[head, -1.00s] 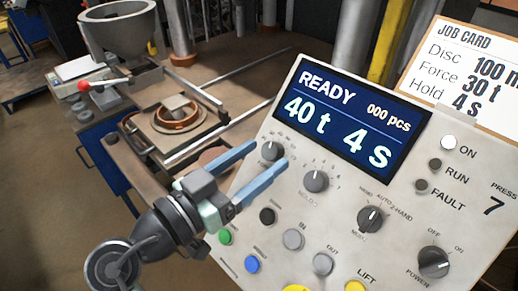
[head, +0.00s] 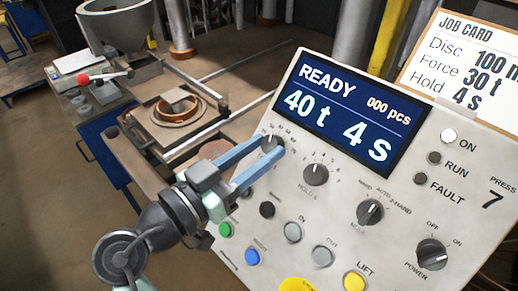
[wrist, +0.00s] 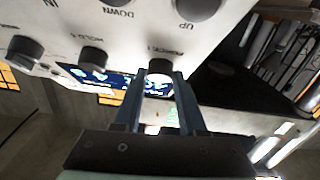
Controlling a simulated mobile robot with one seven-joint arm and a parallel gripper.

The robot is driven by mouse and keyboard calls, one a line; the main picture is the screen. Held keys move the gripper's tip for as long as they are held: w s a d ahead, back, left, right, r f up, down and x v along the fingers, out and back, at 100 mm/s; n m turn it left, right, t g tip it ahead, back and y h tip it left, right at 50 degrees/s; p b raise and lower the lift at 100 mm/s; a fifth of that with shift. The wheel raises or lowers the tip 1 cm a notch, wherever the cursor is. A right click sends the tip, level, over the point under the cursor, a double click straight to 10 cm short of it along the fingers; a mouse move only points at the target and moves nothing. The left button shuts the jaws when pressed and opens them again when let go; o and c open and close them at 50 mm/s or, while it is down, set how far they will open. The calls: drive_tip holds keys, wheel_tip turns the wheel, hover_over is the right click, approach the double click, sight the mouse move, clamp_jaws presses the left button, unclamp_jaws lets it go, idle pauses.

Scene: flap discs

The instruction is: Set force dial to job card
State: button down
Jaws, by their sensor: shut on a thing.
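The force dial (head: 272,143) is a dark knob at the upper left of the slanted control panel (head: 330,215). My gripper (head: 273,147) is shut on it, with one blue finger on each side. In the wrist view the dial (wrist: 160,70) sits between the fingertips (wrist: 160,78); the fingers hide part of it. The display (head: 345,115) reads READY, 40 t, 4 s and 000 pcs. The job card (head: 470,65) reads Force 30 t and Hold 4 s; its disc line is cut off at the frame edge.
The hold dial (head: 316,174) is just right of the gripper. The mode knob (head: 370,212), power knob (head: 432,254) and several push buttons sit lower on the panel. A bench with a copper-coloured ring (head: 178,103) stands at the left.

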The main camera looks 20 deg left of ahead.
drive_tip(key=shift+d+n+y, duration=0.1)
drive_tip(key=shift+n+y, duration=0.2)
drive_tip(key=shift+n, duration=0.1)
drive_tip(key=n+y, duration=0.1)
drive_tip(key=n+y+p, duration=0.1)
drive_tip(key=n, duration=0.1)
drive_tip(key=n+y+p, duration=0.1)
drive_tip(key=shift+s+d+r, duration=0.1)
drive_tip(key=shift+d+r, duration=0.1)
drive_tip(key=shift+d, duration=0.05)
drive_tip(key=n+y+p, duration=0.2)
drive_tip(key=shift+d+n, duration=0.1)
drive_tip(key=shift+n, duration=0.3)
drive_tip(key=shift+f+n+p, duration=0.1)
drive_tip(key=shift+n+p, duration=0.2)
drive_tip(key=shift+p, duration=0.05)
drive_tip(key=shift+c, duration=2.3)
unclamp_jaws()
